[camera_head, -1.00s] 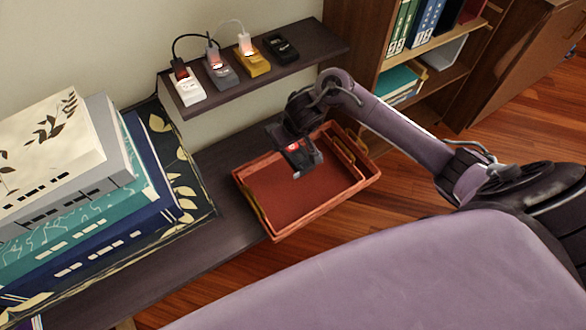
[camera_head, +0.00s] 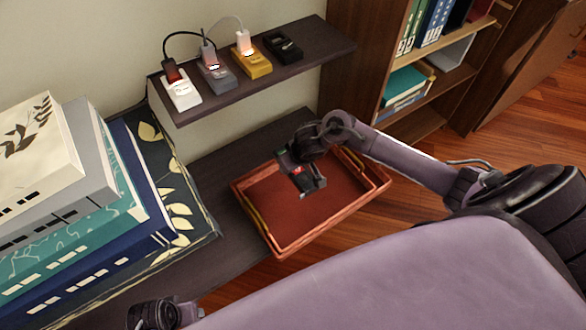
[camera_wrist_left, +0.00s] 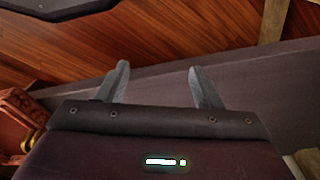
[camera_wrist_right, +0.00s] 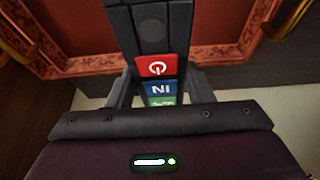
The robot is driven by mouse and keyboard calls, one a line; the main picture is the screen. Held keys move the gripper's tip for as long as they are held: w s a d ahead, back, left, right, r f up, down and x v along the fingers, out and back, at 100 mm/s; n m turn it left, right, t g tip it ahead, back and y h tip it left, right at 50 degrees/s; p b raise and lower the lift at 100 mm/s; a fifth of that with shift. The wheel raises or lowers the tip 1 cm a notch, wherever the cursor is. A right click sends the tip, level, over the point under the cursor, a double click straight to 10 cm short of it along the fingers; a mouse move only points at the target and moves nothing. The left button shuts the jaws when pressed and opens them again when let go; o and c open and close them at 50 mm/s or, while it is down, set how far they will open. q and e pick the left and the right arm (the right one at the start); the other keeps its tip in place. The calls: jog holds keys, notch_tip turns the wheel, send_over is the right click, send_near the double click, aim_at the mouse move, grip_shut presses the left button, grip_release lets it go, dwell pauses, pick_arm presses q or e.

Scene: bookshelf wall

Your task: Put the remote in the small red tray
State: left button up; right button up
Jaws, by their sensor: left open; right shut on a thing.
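The remote (camera_wrist_right: 163,28) is dark, with red, blue and green buttons, and stretches away between the fingers of my right gripper (camera_wrist_right: 160,84). In the head view my right gripper (camera_head: 303,180) is shut on the remote and held over the small red tray (camera_head: 268,218). The fingers hide part of the remote. The tray has raised walls and gold handles, and its visible floor is bare. My left gripper (camera_wrist_left: 162,82) is open and empty in the left wrist view. Part of my left arm shows at the bottom left of the head view.
A dark wall shelf (camera_head: 317,50) above holds white, grey, yellow and black devices, some with cables. Large stacked books (camera_head: 85,190) stand left of the tray on the lower dark shelf (camera_head: 235,150). A wooden bookcase (camera_head: 360,50) stands behind right.

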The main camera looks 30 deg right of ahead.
jog(key=b, duration=0.2)
send_over(291, 182)
jog(key=s, duration=0.1)
jog(key=f, duration=0.5)
jog(key=shift+s+f, duration=0.15)
jog(key=shift+s, duration=0.05)
jog(key=shift+f, duration=0.45)
notch_tip(291, 182, down, 3)
jog(key=shift+f+b, duration=0.15)
jog(key=shift+b, duration=0.7)
pick_arm(q)
notch_tip(291, 182, up, 7)
jog(key=d+t, duration=0.1)
jog(key=d, duration=0.1)
jog(key=shift+d+f+m+h, duration=0.15)
jog(key=shift+d+m+h, duration=0.15)
jog(key=shift+m, duration=0.1)
pick_arm(e)
jog(key=shift+a, duration=0.1)
pick_arm(q)
jog(key=shift+w, duration=0.1)
pick_arm(e)
jog(key=o, duration=1.1)
jog(key=shift+f, duration=0.15)
jog(key=shift+c, duration=0.2)
